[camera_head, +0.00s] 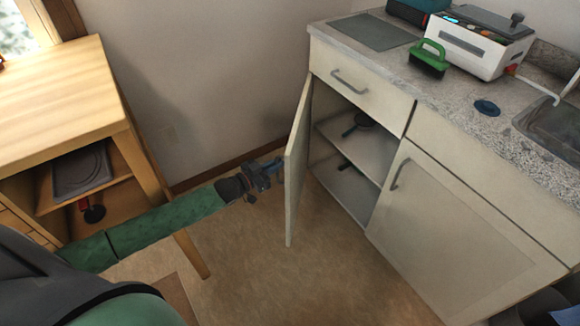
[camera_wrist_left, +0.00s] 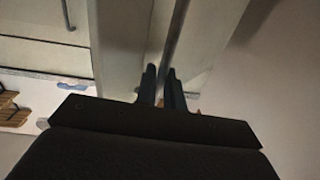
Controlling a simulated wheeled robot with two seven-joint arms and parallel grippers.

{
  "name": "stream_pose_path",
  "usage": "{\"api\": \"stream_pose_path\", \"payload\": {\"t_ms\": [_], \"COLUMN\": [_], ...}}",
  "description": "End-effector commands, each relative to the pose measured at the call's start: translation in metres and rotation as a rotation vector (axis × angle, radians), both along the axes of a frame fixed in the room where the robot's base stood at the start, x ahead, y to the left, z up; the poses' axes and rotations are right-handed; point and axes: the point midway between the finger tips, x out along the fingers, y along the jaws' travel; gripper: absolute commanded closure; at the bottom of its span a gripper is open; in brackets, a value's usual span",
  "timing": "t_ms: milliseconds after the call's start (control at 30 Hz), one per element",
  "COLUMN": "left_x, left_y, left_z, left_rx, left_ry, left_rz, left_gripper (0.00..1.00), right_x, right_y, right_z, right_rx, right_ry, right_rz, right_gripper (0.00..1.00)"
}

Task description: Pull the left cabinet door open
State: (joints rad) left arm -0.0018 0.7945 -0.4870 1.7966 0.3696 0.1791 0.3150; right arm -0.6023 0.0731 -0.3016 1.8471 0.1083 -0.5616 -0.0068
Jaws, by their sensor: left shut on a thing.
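The left cabinet door (camera_head: 297,165) is swung well out from the cabinet and appears nearly edge-on in the head view. Its open compartment (camera_head: 345,150) shows two shelf levels with dark pans. My left gripper (camera_head: 276,172) is at the outer face of the door, on its left side. My right gripper cannot be made out in either view.
The right cabinet door (camera_head: 440,235) is closed, and the drawer (camera_head: 355,90) above is shut. The countertop (camera_head: 470,125) holds a green-handled brush (camera_head: 428,58) and a white appliance (camera_head: 480,45). A wooden desk (camera_head: 70,110) stands left. The floor (camera_head: 330,270) before the cabinet is clear.

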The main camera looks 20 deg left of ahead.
Motion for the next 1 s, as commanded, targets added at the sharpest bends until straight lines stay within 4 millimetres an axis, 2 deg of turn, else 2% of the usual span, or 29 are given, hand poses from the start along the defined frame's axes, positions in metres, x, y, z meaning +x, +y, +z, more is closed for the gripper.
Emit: {"api": "stream_pose_path", "payload": {"t_ms": [33, 200, 700, 733, 833, 1000], "left_x": [0.004, 0.003, 0.002, 0.002, 0.002, 0.000], "left_y": [0.010, 0.022, 0.027, 0.027, 0.026, 0.025], "left_z": [0.004, 0.005, 0.004, 0.004, 0.003, 0.001], "left_rx": [0.002, 0.000, -0.002, -0.002, -0.001, -0.002], "left_ry": [-0.005, -0.006, -0.005, -0.005, -0.004, -0.002], "left_rz": [0.006, 0.004, 0.003, 0.003, 0.003, 0.001], "left_gripper": [1.00, 1.00, 1.00, 0.86, 0.69, 0.69], "right_x": [0.000, 0.000, -0.002, -0.002, -0.002, -0.002], "right_y": [0.000, 0.000, 0.000, 0.000, 0.000, 0.000], "right_z": [0.001, 0.001, 0.001, 0.001, 0.001, 0.001], "right_rx": [0.000, 0.000, 0.001, 0.001, 0.001, 0.000], "right_ry": [0.000, 0.000, 0.002, 0.001, 0.002, 0.001], "right_rz": [0.000, 0.000, 0.000, 0.000, 0.000, -0.001], "right_gripper": [0.64, 0.64, 0.64, 0.64, 0.64, 0.64]}}
